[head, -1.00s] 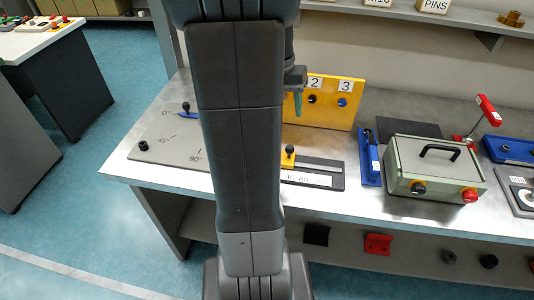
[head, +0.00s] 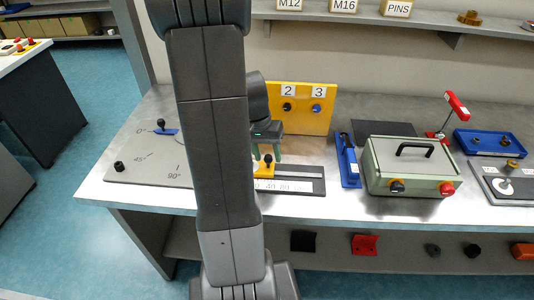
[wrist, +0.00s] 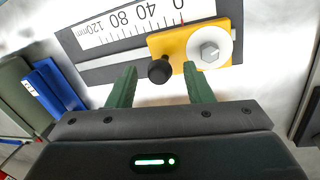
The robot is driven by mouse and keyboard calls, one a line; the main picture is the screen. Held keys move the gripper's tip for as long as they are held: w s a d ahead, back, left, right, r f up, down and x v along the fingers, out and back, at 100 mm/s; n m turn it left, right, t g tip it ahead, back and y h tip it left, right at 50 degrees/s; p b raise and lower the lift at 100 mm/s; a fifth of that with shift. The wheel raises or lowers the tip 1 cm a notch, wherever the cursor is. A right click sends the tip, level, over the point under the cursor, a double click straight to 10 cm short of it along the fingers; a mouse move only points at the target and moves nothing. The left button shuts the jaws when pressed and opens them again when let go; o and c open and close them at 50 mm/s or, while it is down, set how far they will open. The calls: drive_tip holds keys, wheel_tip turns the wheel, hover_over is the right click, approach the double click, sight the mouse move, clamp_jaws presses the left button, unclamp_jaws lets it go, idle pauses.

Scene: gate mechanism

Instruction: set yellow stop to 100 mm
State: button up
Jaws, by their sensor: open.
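The yellow stop (wrist: 176,47) sits on a dark slotted rail (wrist: 110,69) with a white mm scale (wrist: 130,24). Its red line is at about the 0 mark; the scale runs to 120 on the left of the wrist view. The stop carries a black knob (wrist: 159,72) and a silver hex bolt on a white washer (wrist: 209,50). In the head view the stop (head: 265,171) is partly hidden by my arm. My gripper (wrist: 160,68) is open, its green fingers on either side of the knob in the wrist view, touching nothing that I can make out.
A yellow numbered panel (head: 300,107) stands behind the rail. A grey angle plate (head: 150,160) lies left. A blue holder (head: 347,165) and a green-grey box (head: 410,172) stand right. Bare bench shows between rail and front edge.

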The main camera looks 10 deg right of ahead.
drive_tip(key=shift+f, duration=0.15)
drive_tip(key=shift+c, duration=0.5)
clamp_jaws()
drive_tip(key=s+d, duration=0.1)
drive_tip(key=d, duration=0.5)
drive_tip(key=s+d+b, duration=0.1)
drive_tip(key=d, duration=0.2)
drive_tip(key=shift+s+d, duration=0.35)
drive_tip(key=shift+d, duration=0.05)
drive_tip(key=shift+o, duration=0.5)
unclamp_jaws()
